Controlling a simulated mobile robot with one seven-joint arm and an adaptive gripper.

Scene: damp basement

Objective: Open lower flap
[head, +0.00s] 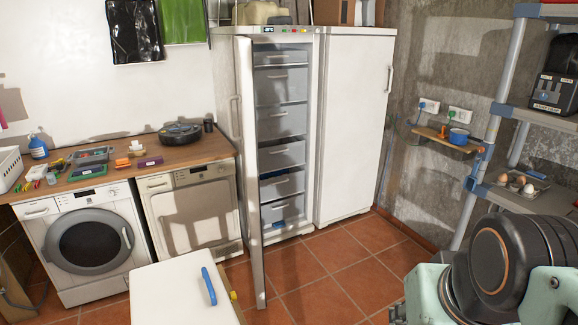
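A tall white freezer (246,90) stands at the back centre with its narrow door (254,190) swung open toward me. Inside is a stack of several grey, translucent fronts with handles. The lowest front (283,209) and the one above it (283,187) look closed, with blue showing in both. I cannot tell which of the fronts are flaps and which are drawers. The open door's edge hides the left side of the lower compartments. Part of my arm shows at the bottom right, well apart from the freezer. My gripper's fingertips are not in view.
A closed white cabinet (352,130) adjoins the freezer. A white-topped unit with a blue handle (209,286) stands in front, left of the door. Washer (92,240), dryer (190,205) and cluttered counter line the left; a shelf rack (490,150) stands right. Tiled floor (345,280) is clear.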

